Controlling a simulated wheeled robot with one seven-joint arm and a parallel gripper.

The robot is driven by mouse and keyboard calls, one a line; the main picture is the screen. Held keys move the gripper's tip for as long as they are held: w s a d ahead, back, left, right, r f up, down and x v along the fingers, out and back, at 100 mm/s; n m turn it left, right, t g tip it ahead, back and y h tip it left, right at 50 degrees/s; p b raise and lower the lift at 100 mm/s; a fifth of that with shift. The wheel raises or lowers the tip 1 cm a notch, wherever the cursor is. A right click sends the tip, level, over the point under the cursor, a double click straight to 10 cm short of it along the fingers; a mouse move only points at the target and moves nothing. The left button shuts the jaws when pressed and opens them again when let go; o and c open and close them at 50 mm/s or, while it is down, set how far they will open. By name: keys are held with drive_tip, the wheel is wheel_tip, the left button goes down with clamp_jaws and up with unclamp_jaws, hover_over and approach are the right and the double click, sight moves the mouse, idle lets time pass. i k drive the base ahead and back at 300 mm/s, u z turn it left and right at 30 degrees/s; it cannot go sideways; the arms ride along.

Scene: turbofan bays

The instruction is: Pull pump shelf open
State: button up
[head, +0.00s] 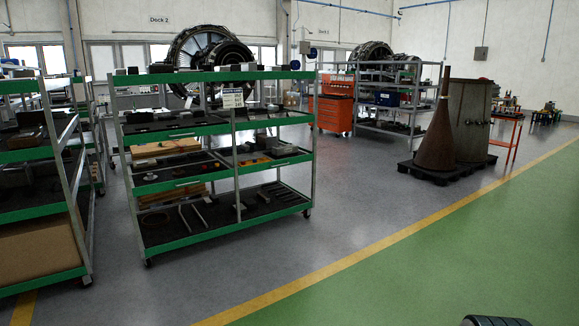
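A wheeled rack (205,130) with grey posts and green-edged shelves stands left of centre, some way off across the floor. Its shelves carry dark parts, wooden blocks and small orange pieces. Pale handle-like strips show on some green front edges. I cannot tell which shelf is the pump shelf; no shelf of this rack visibly sticks out. My gripper is not in view. A dark ribbed piece, perhaps part of my arm, shows at the bottom right edge.
A similar green-edged rack (42,278) stands at the left edge, with a narrow gap between. An orange tool cabinet (333,114), a brown cone (436,145) and a large drum (471,120) stand farther back. The grey and green floor in front is clear.

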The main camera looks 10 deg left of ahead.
sight(248, 151)
drive_tip(key=u, duration=0.2)
drive_tip(key=i, duration=0.95)
drive_tip(key=u, duration=0.55)
drive_tip(key=i, duration=1.75)
drive_tip(key=u, duration=0.25)
drive_tip(key=i, duration=1.6)
drive_tip(key=z, duration=0.35)
drive_tip(key=i, duration=1.95)
drive_tip(key=z, duration=0.35)
